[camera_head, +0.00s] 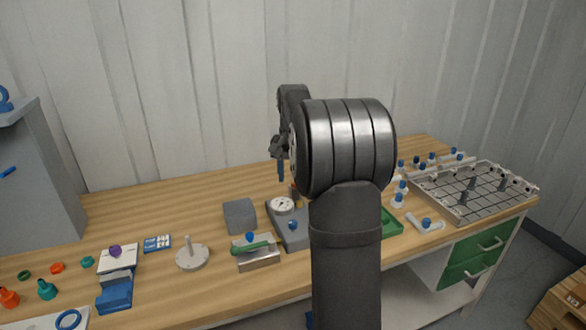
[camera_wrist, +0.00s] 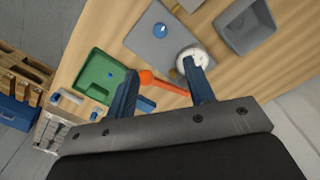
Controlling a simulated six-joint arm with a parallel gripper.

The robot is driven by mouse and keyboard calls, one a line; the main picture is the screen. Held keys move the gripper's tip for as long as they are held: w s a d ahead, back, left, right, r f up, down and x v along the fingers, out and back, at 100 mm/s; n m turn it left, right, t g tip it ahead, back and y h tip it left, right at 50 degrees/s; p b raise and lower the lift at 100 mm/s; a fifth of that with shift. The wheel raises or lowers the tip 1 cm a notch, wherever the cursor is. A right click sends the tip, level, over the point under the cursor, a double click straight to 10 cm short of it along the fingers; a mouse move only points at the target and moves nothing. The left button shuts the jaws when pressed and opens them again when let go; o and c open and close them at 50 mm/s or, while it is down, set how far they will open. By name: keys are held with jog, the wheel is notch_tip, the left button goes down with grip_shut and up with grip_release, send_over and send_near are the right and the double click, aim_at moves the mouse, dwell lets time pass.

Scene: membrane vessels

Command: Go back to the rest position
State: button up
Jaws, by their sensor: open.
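My gripper (camera_head: 280,168) hangs above the wooden bench (camera_head: 225,190), beyond my arm in the head view. In the wrist view its two blue fingers (camera_wrist: 163,80) are apart and open. An orange rod-like part with a round end (camera_wrist: 147,77) shows in the gap between the fingers. Whether it lies well below them cannot be told; the fingers are not shut on it. The dial gauge (camera_wrist: 191,57) is partly behind one fingertip and stands on a grey plate (camera_wrist: 150,45). My arm hides part of the bench in the head view.
A grey open box (camera_head: 240,216), a green-handled block (camera_head: 257,254) and a round metal stand (camera_head: 192,257) are left of the gauge. A green tray (camera_head: 391,223) and a metal grid rack (camera_head: 450,199) are right of my arm. The air around the gripper looks clear.

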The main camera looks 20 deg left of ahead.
aim_at(293, 222)
jog(key=shift+r, duration=0.95)
notch_tip(293, 222, down, 18)
jog(key=shift+r, duration=0.25)
dwell(0.4)
